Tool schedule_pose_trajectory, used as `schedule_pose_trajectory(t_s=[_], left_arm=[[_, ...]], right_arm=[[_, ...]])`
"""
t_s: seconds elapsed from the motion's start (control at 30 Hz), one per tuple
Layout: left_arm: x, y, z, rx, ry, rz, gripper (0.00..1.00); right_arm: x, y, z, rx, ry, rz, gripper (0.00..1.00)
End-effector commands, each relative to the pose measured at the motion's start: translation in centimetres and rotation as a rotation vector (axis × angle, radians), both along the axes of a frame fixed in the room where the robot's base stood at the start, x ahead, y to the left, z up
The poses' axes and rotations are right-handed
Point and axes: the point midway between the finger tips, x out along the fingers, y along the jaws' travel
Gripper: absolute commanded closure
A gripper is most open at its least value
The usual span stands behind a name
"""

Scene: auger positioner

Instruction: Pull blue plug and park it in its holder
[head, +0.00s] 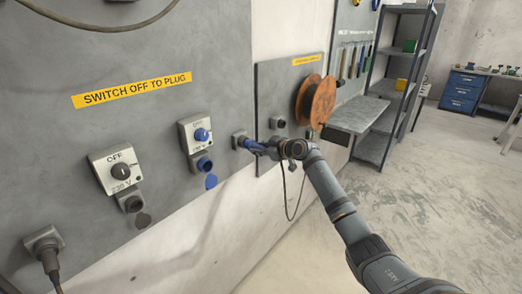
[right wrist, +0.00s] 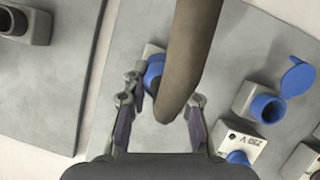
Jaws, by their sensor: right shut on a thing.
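The blue plug (head: 250,145) is at the grey holder (head: 239,138) on the wall panel, right of the switch box. In the right wrist view the plug shows a blue collar (right wrist: 154,70) behind a thick grey-brown body. My right gripper (head: 262,149) is shut on the plug, with its fingers on both sides. The blue end overlaps the holder; how deep it sits is hidden. The blue socket (head: 203,165) is empty, its round blue lid (head: 210,182) hanging open. My left gripper is not in view.
A grey switch box marked OFF (head: 121,171) and a grey plug with cable (head: 46,252) are at left. A second panel with an orange cable reel (head: 316,101) stands right of my gripper. A cable (head: 289,200) hangs below it. The floor at right is clear.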

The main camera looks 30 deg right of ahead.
Motion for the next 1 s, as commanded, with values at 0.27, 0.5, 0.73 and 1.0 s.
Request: schedule_pose_trajectory(t_s=[0.27,0.5,0.73,1.0], left_arm=[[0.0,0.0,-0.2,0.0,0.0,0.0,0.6],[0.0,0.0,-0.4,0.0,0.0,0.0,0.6],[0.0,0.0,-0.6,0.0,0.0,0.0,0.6],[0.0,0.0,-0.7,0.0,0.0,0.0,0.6]], right_arm=[[0.7,0.3,0.0,-0.001,-0.001,0.001,1.0],[1.3,0.5,0.0,-0.001,-0.001,0.001,1.0],[1.8,0.7,0.1,0.0,-0.002,0.0,1.0],[2.4,0.9,0.1,-0.001,-0.002,0.001,1.0]])
